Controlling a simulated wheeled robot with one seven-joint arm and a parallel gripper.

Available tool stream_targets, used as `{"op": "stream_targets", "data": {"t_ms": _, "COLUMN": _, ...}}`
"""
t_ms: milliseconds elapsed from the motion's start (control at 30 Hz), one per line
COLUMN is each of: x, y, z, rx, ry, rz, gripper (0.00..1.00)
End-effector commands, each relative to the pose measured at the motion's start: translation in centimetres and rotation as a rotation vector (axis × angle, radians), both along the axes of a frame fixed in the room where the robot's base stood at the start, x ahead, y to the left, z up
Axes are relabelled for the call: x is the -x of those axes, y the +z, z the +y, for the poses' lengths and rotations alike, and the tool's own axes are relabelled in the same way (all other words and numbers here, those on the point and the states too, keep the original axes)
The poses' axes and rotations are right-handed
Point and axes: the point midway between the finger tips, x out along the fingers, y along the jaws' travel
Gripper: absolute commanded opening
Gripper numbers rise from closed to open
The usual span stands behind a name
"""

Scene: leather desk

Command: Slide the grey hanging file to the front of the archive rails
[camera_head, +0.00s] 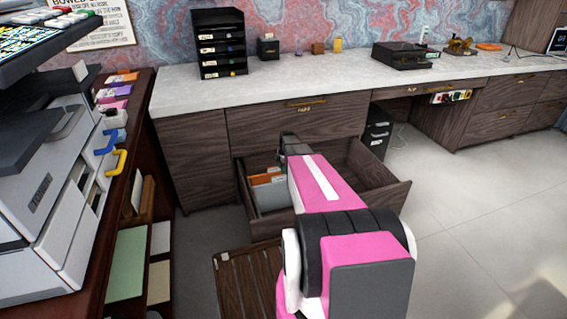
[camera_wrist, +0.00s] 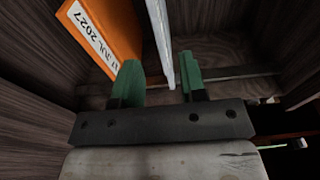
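The archive drawer (camera_head: 345,215) is pulled open below the counter. In it, at the left, stand an orange file (camera_head: 262,179) and pale grey files (camera_head: 270,197). In the wrist view my gripper (camera_wrist: 160,80) has two green fingers spread apart. A thin, pale grey file (camera_wrist: 162,40), seen edge-on, reaches down between them, with a gap visible on each side. The orange file (camera_wrist: 105,35), with a white date label, stands just left of it. In the head view my arm hides the gripper's fingertips and part of the drawer.
The drawer's right part looks empty. A slatted wooden seat (camera_head: 232,285) is in front of the drawer. A dark shelf unit (camera_head: 130,200) with a large grey machine (camera_head: 45,190) stands at the left. Open floor (camera_head: 470,220) lies to the right.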

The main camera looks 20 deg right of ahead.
Motion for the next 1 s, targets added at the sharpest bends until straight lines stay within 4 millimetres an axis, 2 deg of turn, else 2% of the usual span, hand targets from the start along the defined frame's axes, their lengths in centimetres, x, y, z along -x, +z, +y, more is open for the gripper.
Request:
{"op": "stream_targets", "data": {"t_ms": 200, "x": -0.1, "y": -3.6, "z": 0.4, "rx": 0.0, "ry": -0.001, "rz": 0.001, "gripper": 0.38}}
{"op": "stream_targets", "data": {"t_ms": 400, "x": -0.1, "y": -5.7, "z": 0.7, "rx": 0.0, "ry": -0.001, "rz": 0.0, "gripper": 0.38}}
{"op": "stream_targets", "data": {"t_ms": 833, "x": 0.0, "y": -6.3, "z": 0.8, "rx": 0.0, "ry": -0.001, "rz": -0.001, "gripper": 0.38}}
{"op": "stream_targets", "data": {"t_ms": 933, "x": 0.0, "y": -6.3, "z": 0.8, "rx": 0.0, "ry": -0.001, "rz": -0.001, "gripper": 0.06}}
{"op": "stream_targets", "data": {"t_ms": 967, "x": 0.0, "y": -6.3, "z": 0.8, "rx": 0.0, "ry": -0.001, "rz": -0.001, "gripper": 0.0}}
{"op": "stream_targets", "data": {"t_ms": 1000, "x": 0.0, "y": -6.3, "z": 0.8, "rx": 0.0, "ry": -0.001, "rz": -0.001, "gripper": 0.0}}
